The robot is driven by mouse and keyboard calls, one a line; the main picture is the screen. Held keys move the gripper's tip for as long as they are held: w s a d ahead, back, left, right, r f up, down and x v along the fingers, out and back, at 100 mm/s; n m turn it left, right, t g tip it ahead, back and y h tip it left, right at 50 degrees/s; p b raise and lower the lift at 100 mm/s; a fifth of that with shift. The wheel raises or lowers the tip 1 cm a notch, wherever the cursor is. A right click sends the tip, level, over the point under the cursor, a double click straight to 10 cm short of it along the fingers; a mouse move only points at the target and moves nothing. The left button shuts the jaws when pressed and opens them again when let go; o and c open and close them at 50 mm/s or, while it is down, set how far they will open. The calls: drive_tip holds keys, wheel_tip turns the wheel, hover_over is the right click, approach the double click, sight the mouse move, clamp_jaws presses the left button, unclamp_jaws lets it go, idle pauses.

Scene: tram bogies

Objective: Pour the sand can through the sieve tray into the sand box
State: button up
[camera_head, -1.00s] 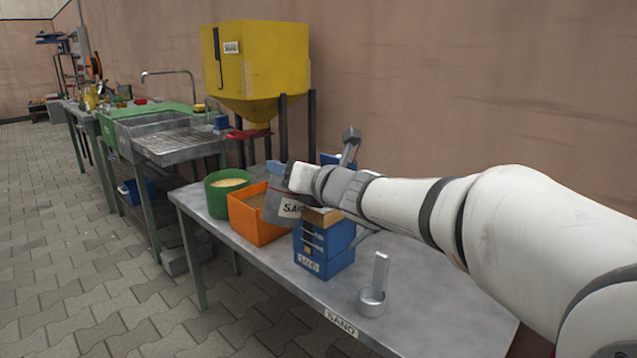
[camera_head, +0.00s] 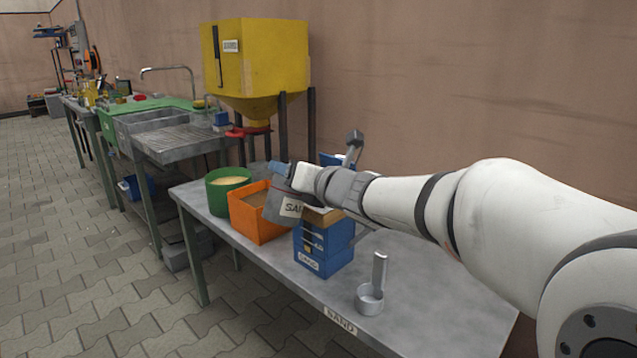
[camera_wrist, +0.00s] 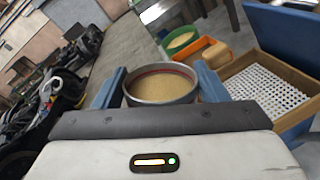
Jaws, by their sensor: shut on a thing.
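The grey sand can (camera_head: 284,207) with a "SAND" label is held in my gripper (camera_head: 282,172), tilted, just left of the sieve tray. In the wrist view my gripper's blue fingers (camera_wrist: 158,84) are on both sides of the can (camera_wrist: 160,98), which is full of tan sand below a red inner ring. The sieve tray (camera_head: 322,217), a wooden frame with a white perforated mesh, sits on the blue sand box (camera_head: 325,262). In the wrist view the tray (camera_wrist: 288,66) is at the right and its mesh looks bare. The box's inside is hidden.
An orange bin (camera_head: 250,224) and a green tub of sand (camera_head: 221,198) stand close left of the can. A metal scoop (camera_head: 371,296) stands at the front right of the grey table (camera_head: 430,285). A yellow hopper (camera_head: 265,62) stands behind. The table's right part is clear.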

drive_tip(key=shift+w+d+f+m+p, duration=0.1)
drive_tip(key=shift+w+d+m+p, duration=0.7)
drive_tip(key=shift+p, duration=2.15)
drive_tip(key=shift+w+d+f+m+g+p, duration=0.25)
drive_tip(key=shift+m+g+p, duration=0.45)
drive_tip(key=shift+p, duration=1.5)
drive_tip(key=shift+w+d+m+p, duration=0.2)
drive_tip(key=shift+m+p, duration=0.7)
drive_tip(key=shift+p, duration=2.15)
